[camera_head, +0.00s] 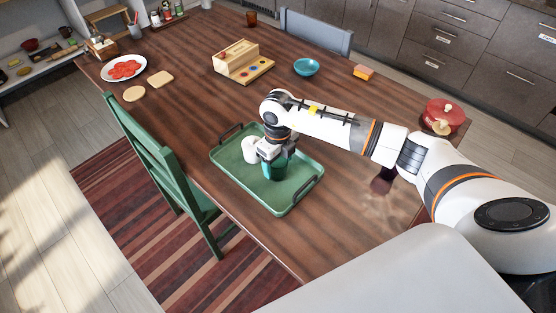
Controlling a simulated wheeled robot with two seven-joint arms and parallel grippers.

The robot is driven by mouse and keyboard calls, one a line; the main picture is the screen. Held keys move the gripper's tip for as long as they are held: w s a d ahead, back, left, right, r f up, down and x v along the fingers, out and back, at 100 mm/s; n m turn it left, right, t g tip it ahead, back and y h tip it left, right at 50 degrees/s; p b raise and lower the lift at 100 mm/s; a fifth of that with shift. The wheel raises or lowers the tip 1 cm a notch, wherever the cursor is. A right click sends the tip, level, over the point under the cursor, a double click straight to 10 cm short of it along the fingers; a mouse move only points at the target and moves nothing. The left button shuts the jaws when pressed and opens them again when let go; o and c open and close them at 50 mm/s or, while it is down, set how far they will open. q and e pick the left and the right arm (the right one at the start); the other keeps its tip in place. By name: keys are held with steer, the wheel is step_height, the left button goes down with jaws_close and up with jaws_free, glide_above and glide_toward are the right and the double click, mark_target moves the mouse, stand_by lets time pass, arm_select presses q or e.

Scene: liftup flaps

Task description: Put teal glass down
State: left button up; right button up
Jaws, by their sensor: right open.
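The teal glass (275,170) stands upright on the green tray (283,203), which lies on the wooden table. My right gripper (271,155) is right at the top of the glass, with its fingers open around or beside the rim; the exact gap cannot be made out. A white cup-like object (250,149) is on the tray just left of the gripper. My left gripper does not show.
A green chair (160,165) stands at the table's left edge. A wooden box (237,58), a teal bowl (306,67), a plate of red slices (124,69) and a red pot (442,116) are on the table. The tray's near end is bare.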

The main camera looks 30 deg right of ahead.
steer(key=shift+r+p, duration=0.3)
steer(key=shift+r, duration=0.05)
step_height(320, 180, up, 12)
steer(key=b, duration=0.2)
steer(key=shift+f, duration=0.15)
